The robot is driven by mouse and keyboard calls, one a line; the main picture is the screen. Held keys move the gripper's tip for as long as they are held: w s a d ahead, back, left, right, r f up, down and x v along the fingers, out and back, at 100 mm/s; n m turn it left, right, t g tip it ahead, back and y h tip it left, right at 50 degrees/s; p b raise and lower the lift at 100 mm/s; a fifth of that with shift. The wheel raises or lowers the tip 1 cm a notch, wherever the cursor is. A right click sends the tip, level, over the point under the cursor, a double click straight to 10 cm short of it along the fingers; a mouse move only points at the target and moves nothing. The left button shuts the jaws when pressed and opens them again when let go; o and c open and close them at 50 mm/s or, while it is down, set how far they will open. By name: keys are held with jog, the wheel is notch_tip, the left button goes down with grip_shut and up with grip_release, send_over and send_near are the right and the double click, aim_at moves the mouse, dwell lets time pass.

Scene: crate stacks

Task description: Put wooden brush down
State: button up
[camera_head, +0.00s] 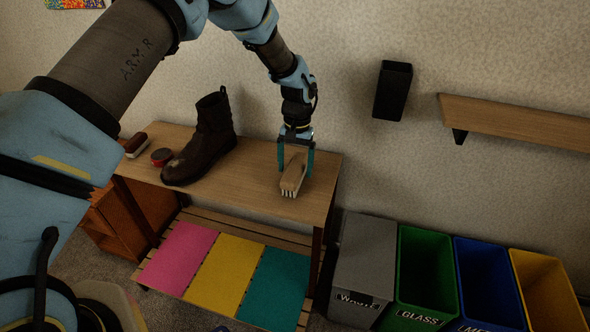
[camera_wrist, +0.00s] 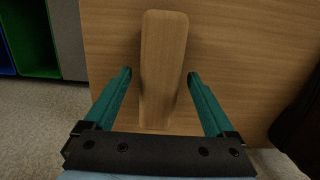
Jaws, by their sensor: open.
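The wooden brush (camera_head: 293,174) stands on the wooden table (camera_head: 245,187) near its right end, bristles down. In the wrist view the brush's wooden back (camera_wrist: 162,60) lies lengthwise between the fingers. My gripper (camera_head: 296,170) is over the brush with a finger on each side. In the wrist view my gripper (camera_wrist: 160,85) is open, with a gap between each teal finger and the brush. The bristles are hidden in the wrist view.
Bins, including a green one (camera_head: 425,265), stand to the right. A wall shelf (camera_head: 520,122) is at the upper right.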

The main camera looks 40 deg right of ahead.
aim_at(296, 163)
notch_tip(296, 163, up, 11)
jog(key=d+b, duration=0.1)
jog(key=shift+w, duration=0.35)
jog(key=shift+f, duration=0.1)
jog(key=w+a+r+n+h, duration=0.15)
jog(key=w+a+r, duration=0.35)
jog(key=a, duration=0.7)
jog(key=w+a+r+n+y, duration=0.1)
jog(key=w+a+r+n, duration=0.15)
jog(key=w+a, duration=0.7)
jog(key=s+a+r+n+t, duration=0.1)
jog(key=s+a+n, duration=0.2)
jog(key=a, duration=1.1)
jog(key=s+a+r+n+t, duration=0.1)
jog(key=s+a+n, duration=0.2)
jog(key=s+a, duration=0.5)
jog(key=a+h, duration=0.1)
jog(key=a, duration=0.5)
jog(key=shift+s+a, duration=0.2)
jog(key=shift+a, duration=0.15)
